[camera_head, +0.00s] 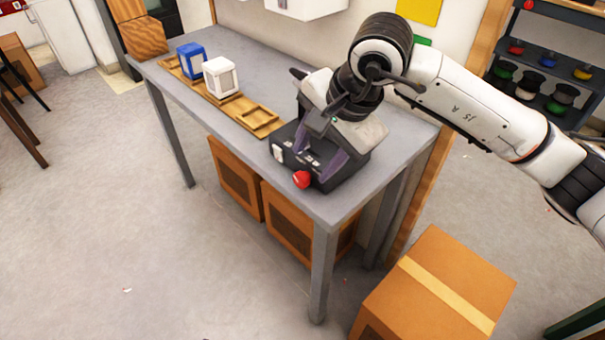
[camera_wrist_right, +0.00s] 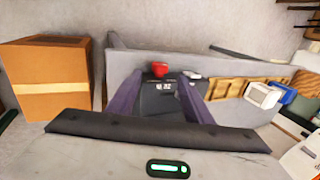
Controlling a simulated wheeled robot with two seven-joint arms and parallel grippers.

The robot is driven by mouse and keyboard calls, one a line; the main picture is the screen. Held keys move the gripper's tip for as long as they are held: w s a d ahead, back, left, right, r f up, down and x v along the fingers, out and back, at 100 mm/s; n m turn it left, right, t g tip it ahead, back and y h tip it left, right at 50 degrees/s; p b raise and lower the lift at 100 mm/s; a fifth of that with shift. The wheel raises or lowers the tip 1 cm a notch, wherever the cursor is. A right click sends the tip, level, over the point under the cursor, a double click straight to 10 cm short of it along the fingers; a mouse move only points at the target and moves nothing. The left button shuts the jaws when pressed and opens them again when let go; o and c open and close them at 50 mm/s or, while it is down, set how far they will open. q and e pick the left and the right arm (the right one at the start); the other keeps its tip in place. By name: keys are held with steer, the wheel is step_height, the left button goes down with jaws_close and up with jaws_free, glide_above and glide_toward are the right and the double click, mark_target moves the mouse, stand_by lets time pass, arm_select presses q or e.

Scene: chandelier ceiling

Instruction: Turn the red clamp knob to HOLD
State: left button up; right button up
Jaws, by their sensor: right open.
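The red clamp knob (camera_head: 301,179) sits on the front corner of a dark device (camera_head: 280,155) on the grey table. In the right wrist view the knob (camera_wrist_right: 160,68) shows beyond and between my fingers, apart from them. Small white markings show on the device beside it, too small to read. My right gripper (camera_head: 314,160) is open and empty, its purple fingers pointing down over the device. Its two fingers also show in the right wrist view (camera_wrist_right: 158,88). The gripper hides part of the device. My left gripper is not in view.
A wooden tray (camera_head: 259,118) with a white block (camera_head: 221,78) and a blue block (camera_head: 190,60) lies left of the device. Cardboard boxes stand under the grey table (camera_head: 236,133), and a taped box (camera_head: 440,285) stands on the floor at its right end.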

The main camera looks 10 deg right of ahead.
mark_target(303, 180)
steer(key=x, duration=0.8)
steer(key=shift+a, duration=0.1)
steer(key=c, duration=1.1)
steer(key=shift+o, duration=0.2)
steer(key=f+t+y+b, duration=0.1)
steer(key=b, duration=0.4)
steer(key=shift+s+t, duration=0.15)
steer(key=shift+t, duration=0.15)
steer(key=shift+b, duration=0.75)
steer(key=shift+s+r+t+y+b, duration=0.1)
steer(key=shift+r+t+y+b, duration=0.25)
steer(key=shift+b, duration=0.2)
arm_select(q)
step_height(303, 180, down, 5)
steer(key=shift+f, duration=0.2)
arm_select(e)
steer(key=o, duration=1.1)
steer(key=shift+c, duration=0.2)
